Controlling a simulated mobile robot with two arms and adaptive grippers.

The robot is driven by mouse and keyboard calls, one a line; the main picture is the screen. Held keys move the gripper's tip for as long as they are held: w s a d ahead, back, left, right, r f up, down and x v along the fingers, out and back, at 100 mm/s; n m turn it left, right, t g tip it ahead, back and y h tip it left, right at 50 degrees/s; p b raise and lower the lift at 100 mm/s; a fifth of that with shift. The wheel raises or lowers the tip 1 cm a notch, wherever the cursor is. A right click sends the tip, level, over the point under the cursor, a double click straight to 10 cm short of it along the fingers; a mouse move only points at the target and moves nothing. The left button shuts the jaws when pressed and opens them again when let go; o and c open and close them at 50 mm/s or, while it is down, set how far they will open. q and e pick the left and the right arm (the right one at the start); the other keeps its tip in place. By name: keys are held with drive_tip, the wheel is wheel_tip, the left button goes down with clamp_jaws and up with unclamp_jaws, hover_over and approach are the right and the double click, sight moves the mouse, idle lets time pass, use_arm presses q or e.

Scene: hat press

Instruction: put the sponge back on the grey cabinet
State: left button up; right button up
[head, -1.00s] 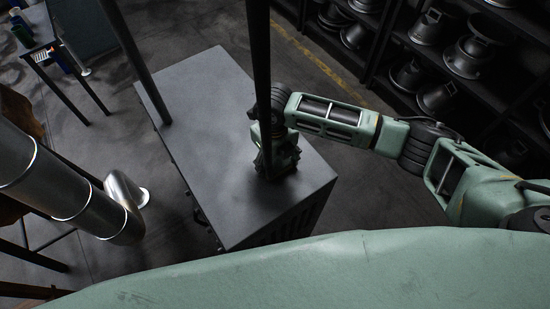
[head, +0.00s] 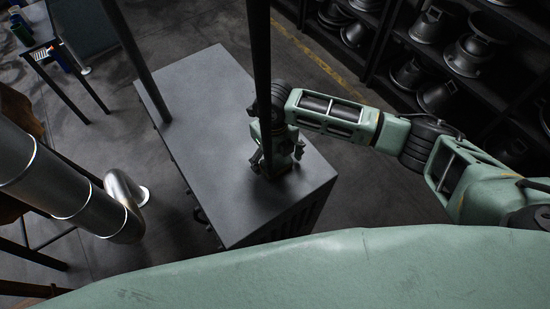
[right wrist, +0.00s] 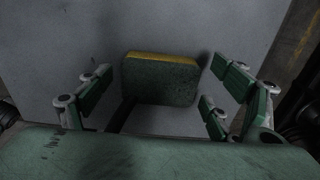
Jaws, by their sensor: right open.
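The grey cabinet (head: 205,105) stands in the middle of the head view with a bare, flat top. My right gripper (head: 272,170) is over the near right part of that top, close to the surface. In the right wrist view the sponge (right wrist: 160,80), green with a yellow edge, lies on the cabinet top (right wrist: 95,30) between the spread fingers of my right gripper (right wrist: 168,100). The fingers are open and show gaps on both sides of the sponge. In the head view the sponge is hidden by the gripper. My left gripper is not in view.
Dark shelves with several metal parts (head: 470,55) stand at the right. A large metal pipe (head: 65,185) is at the left. Two dark upright posts (head: 262,70) cross the view over the cabinet. The cabinet's far top is clear.

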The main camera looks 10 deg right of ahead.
sight(274, 160)
wheel_tip(274, 160, up, 12)
drive_tip(key=b, duration=0.2)
drive_tip(key=shift+f, duration=0.25)
